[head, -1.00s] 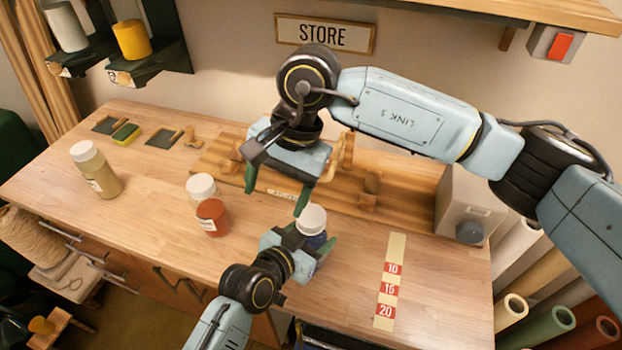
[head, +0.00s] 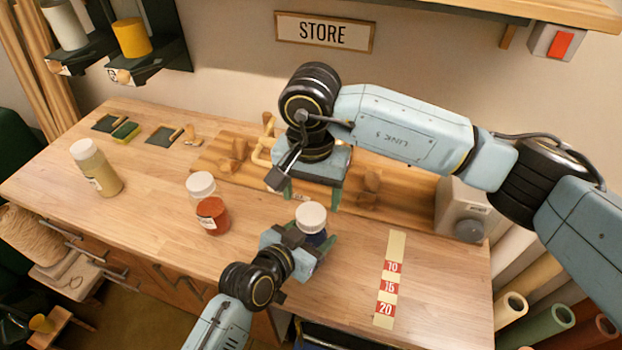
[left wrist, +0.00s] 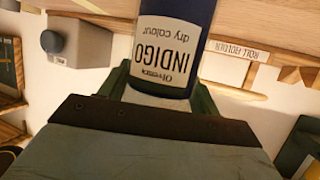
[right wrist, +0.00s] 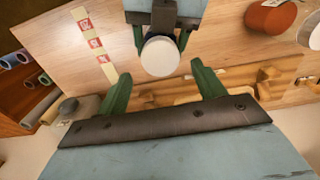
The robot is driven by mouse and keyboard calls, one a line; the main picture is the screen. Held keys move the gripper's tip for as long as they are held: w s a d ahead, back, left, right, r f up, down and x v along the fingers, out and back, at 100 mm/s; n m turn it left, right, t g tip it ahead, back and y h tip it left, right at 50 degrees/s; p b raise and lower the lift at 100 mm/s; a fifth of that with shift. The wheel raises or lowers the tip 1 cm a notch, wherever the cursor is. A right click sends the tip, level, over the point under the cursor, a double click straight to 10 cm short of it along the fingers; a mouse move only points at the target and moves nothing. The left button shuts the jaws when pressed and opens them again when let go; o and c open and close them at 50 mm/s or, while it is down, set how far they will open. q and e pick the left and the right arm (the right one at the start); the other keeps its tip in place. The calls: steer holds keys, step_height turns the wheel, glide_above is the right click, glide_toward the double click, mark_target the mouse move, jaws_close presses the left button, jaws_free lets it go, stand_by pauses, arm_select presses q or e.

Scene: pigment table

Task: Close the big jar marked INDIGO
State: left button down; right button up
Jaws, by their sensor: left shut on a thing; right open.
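The INDIGO jar (head: 317,237) stands upright, dark blue with a white lid (head: 311,216) on top. Its label (left wrist: 165,55) reads upside down in the left wrist view. My left gripper (left wrist: 160,92) is shut around the jar's body, below the lid. My right gripper (head: 311,194) is open and empty, just behind and above the jar, apart from the lid. In the right wrist view the lid (right wrist: 160,55) lies beyond and between the open fingers. I cannot tell how tightly the lid sits.
A pale olive jar (head: 97,168) stands farther left. A wooden rack (head: 225,160) runs behind. A number strip (head: 390,270) and a grey box (head: 460,207) are on the right.

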mark_target(311, 213)
steer(key=shift+f, duration=2.35)
steer(key=c, duration=1)
steer(key=m, duration=1)
steer(key=o, duration=1.1)
steer(key=shift+c, duration=0.2)
